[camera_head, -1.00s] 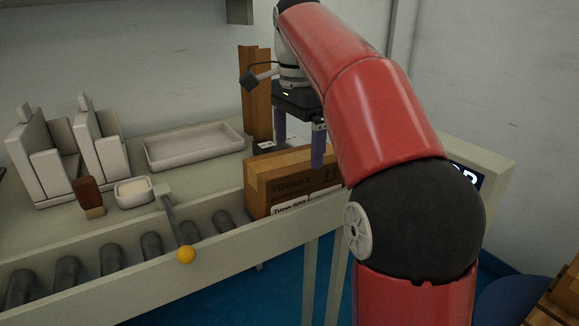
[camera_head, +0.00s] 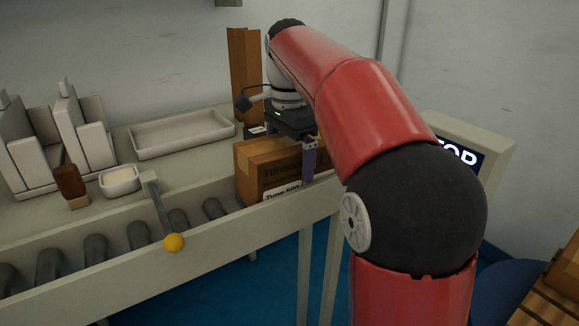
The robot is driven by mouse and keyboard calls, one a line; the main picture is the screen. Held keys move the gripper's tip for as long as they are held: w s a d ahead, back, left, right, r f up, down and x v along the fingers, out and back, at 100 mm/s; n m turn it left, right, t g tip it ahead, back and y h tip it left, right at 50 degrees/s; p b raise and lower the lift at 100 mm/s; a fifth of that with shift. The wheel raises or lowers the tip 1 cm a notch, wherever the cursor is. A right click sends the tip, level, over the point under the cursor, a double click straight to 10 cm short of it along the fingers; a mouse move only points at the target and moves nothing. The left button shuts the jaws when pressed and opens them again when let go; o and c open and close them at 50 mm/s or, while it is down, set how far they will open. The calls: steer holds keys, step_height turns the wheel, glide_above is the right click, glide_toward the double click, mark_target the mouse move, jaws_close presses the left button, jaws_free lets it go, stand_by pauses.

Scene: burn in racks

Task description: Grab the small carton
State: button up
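The small carton (camera_head: 262,158) is a brown box with a printed front and a white "Type-500" label. It stands at the right end of the roller conveyor. My gripper (camera_head: 291,162) points down over the carton's right part. One purple-grey finger is in front of the carton's printed face. The other finger is hidden behind the carton. The fingers appear spread across the box; I cannot tell whether they touch it.
The conveyor rollers (camera_head: 139,234) run left, with a yellow-knobbed lever (camera_head: 173,242) at the front. Behind are a white tray (camera_head: 180,133), a small white dish (camera_head: 119,180), a brown-handled brush (camera_head: 71,184), pale racks (camera_head: 82,135) and a tall brown upright (camera_head: 244,75). A sign (camera_head: 458,152) stands right.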

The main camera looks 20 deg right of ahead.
steer(key=c, duration=1.5)
steer(key=shift+r, duration=0.2)
